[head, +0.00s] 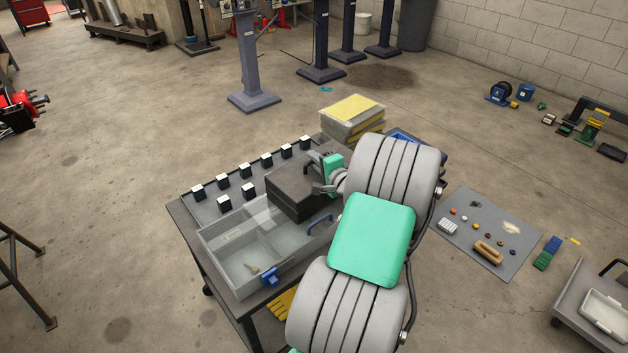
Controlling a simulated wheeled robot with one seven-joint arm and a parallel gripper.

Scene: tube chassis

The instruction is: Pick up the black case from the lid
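The black case (290,203) is a dark box on the cart, right of the middle of its top. It sits at the back right edge of a clear lid (262,216), which seems to lie partly over a clear bin; their exact contact is hidden. My gripper (322,189) is at the right side of the case, touching or very close to it. My arm covers the cart's right part. The fingers are small and partly hidden, so I cannot tell whether they are open or shut on the case.
The clear bin (235,262) has a blue latch (270,277) and a small item inside. Several black-and-white blocks (223,203) stand on a tray behind it. Yellow-topped boxes (352,113) are stacked at the back. A grey mat (463,242) with small parts lies on the right floor.

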